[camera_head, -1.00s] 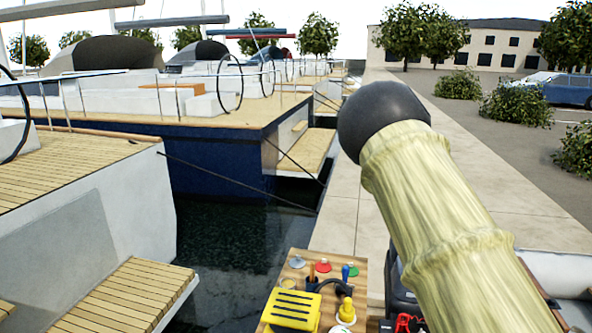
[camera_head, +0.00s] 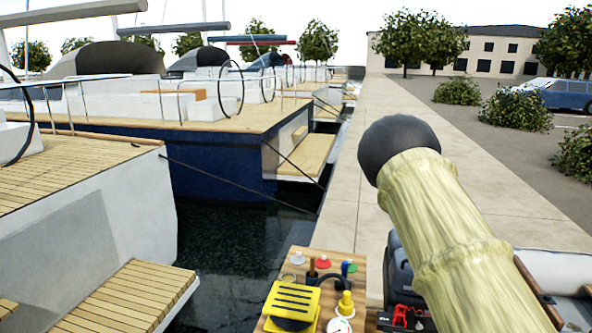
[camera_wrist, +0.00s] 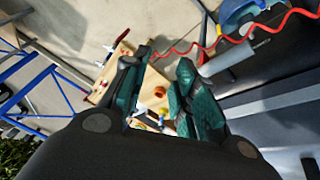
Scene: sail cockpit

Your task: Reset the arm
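My gripper (camera_wrist: 158,85) shows in the wrist view with its two dark fingers and teal pads apart. I see nothing held between them. Beyond the fingers, and apparently some way off, lies a wooden board (camera_wrist: 151,94) with small items on it. In the head view my pale yellow sleeved arm with its dark rounded joint rises at the right, over the quay. My gripper is out of sight there.
A wooden board (camera_head: 357,262) at the bottom centre carries a yellow item (camera_head: 292,300) and small coloured pieces. Boats with wooden decks (camera_head: 95,165) lie at left, beyond dark water (camera_head: 235,235). A red coiled cord (camera_wrist: 235,38) crosses the wrist view.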

